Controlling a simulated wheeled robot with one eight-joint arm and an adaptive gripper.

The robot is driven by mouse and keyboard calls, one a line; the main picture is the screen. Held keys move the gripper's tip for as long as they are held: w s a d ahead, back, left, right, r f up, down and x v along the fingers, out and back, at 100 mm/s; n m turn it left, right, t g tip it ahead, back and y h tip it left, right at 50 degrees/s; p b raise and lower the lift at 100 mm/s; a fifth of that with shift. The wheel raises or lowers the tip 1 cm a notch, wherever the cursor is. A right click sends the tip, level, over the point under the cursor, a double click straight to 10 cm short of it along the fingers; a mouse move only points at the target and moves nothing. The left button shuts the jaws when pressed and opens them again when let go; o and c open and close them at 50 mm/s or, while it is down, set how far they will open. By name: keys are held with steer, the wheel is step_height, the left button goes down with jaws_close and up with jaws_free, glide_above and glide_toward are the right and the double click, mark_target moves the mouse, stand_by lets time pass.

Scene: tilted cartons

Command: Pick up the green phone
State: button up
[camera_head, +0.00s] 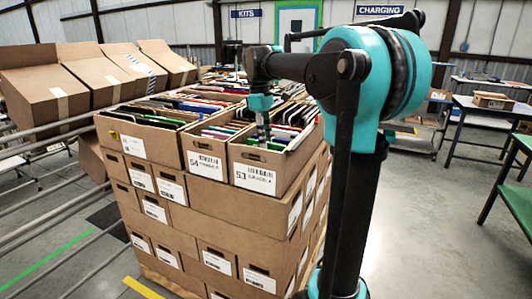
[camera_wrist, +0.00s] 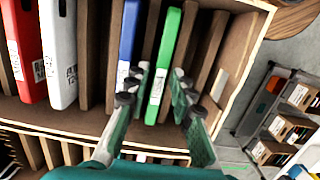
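The green phone (camera_wrist: 171,50) stands on edge in a carton in the wrist view, with a white label near its lower end. My gripper (camera_wrist: 160,76) is open, with one finger on each side of the green phone's labelled end. The left finger is close to the phone and to the blue phone beside it; I cannot tell whether either finger touches. In the head view my gripper (camera_head: 263,129) points down into the front right carton marked 53 (camera_head: 254,178). The green phone cannot be made out there.
In the wrist view a blue phone (camera_wrist: 128,40), a white one (camera_wrist: 60,50) and a red one (camera_wrist: 22,45) stand left, between cardboard dividers. The carton wall (camera_wrist: 240,50) is at right. Carton 54 (camera_head: 205,164) adjoins in the head view. Tilted cartons (camera_head: 45,90) are at left.

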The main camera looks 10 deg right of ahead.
steer(key=shift+c, duration=0.3)
jaws_close()
